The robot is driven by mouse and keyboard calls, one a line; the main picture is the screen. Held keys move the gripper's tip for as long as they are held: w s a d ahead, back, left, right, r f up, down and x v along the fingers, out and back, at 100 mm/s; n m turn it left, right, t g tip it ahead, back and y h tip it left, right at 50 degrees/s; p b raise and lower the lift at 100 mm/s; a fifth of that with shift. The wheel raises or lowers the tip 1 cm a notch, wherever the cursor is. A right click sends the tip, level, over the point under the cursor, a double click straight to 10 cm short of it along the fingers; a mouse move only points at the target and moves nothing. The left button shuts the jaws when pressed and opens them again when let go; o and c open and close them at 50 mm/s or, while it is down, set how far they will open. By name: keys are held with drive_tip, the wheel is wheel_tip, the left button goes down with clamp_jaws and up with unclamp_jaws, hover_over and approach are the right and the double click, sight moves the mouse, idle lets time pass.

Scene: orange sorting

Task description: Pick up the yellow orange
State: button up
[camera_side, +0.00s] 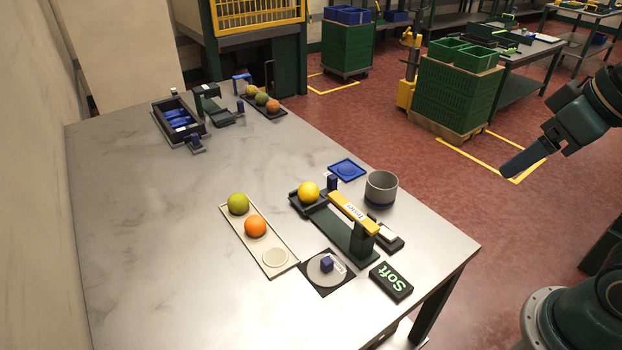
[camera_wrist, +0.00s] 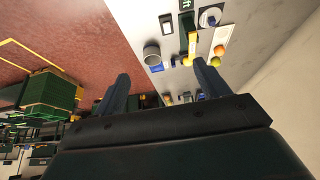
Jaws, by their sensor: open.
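The yellow orange (camera_side: 309,191) sits in the dark cradle (camera_side: 305,206) at the far end of a dark tester with a yellow bar (camera_side: 352,213). It also shows small in the wrist view (camera_wrist: 187,61). My gripper (camera_side: 510,168) is in the air off the right side of the table, well apart from the yellow orange. In the wrist view my gripper (camera_wrist: 164,82) has its two fingers spread, with nothing between them.
A tan tray (camera_side: 276,240) left of the tester holds a green fruit (camera_side: 238,203) and an orange one (camera_side: 255,226). A grey cup (camera_side: 381,189) and blue dish (camera_side: 347,170) stand nearby. A black "Soft" sign (camera_side: 391,282) lies near the edge.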

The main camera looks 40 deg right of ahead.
drive_tip(key=w+a+r+g, duration=0.1)
drive_tip(key=w+r, duration=0.2)
drive_tip(key=w, duration=0.7)
drive_tip(key=g, duration=0.3)
hover_over(309, 185)
drive_tip(key=s, duration=0.2)
wheel_tip(309, 185, down, 19)
drive_tip(key=shift+w+a, duration=0.1)
drive_tip(key=shift+w, duration=0.15)
drive_tip(key=shift+w+f, duration=0.15)
drive_tip(key=shift+f, duration=1.25)
drive_tip(key=shift+w+f, duration=0.2)
drive_tip(key=shift+f, duration=1.25)
drive_tip(key=shift+w+f, duration=0.15)
drive_tip(key=shift+f, duration=1.25)
drive_tip(key=shift+w+f, duration=0.2)
drive_tip(key=shift+f, duration=1.1)
drive_tip(key=shift+w+f, duration=0.15)
drive_tip(key=shift+f, duration=1.1)
